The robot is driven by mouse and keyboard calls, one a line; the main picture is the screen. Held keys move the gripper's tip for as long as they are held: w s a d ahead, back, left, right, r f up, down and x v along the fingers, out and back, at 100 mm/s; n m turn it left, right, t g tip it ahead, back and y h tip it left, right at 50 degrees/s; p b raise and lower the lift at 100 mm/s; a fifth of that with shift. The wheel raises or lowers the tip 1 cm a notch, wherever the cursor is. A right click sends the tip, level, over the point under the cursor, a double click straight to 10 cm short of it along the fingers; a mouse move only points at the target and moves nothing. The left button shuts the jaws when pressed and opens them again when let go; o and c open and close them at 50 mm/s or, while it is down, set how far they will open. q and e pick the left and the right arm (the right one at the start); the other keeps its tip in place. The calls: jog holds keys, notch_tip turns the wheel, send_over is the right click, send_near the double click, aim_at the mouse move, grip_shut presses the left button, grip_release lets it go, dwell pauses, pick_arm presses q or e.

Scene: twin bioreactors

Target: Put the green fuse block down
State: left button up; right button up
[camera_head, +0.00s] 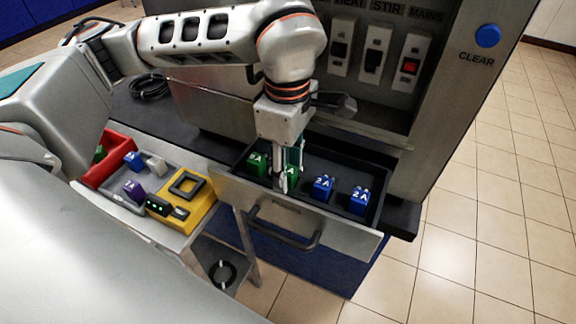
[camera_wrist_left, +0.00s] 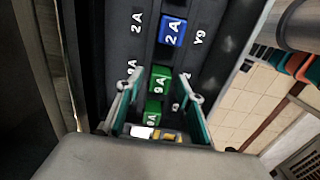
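A green fuse block (camera_head: 257,163) sits at the left end of the open drawer (camera_head: 300,208). A second green fuse block (camera_head: 292,178) is beside it, partly hidden behind my left gripper (camera_head: 287,182). The left gripper points down into the drawer. In the left wrist view, the gripper (camera_wrist_left: 160,82) has its two fingers apart, with visible gaps between them and a green block (camera_wrist_left: 161,79) standing in the drawer. The other green block (camera_wrist_left: 153,111) shows closer to the palm. Contact with the fingers is not visible. My right gripper is not in view.
Two blue fuse blocks (camera_head: 322,188) (camera_head: 359,201) stand further right in the drawer. The switch panel (camera_head: 375,50) rises behind it. At left are a red bin (camera_head: 92,178), a tray with blue, white and purple blocks, and a yellow device (camera_head: 200,208). The drawer handle (camera_head: 285,236) sticks out in front.

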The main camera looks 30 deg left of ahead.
aim_at(288, 170)
pick_arm(q)
jog(key=shift+r, duration=0.1)
notch_tip(288, 170, up, 12)
jog(key=shift+p, duration=0.3)
jog(key=shift+s, duration=0.1)
dwell(0.6)
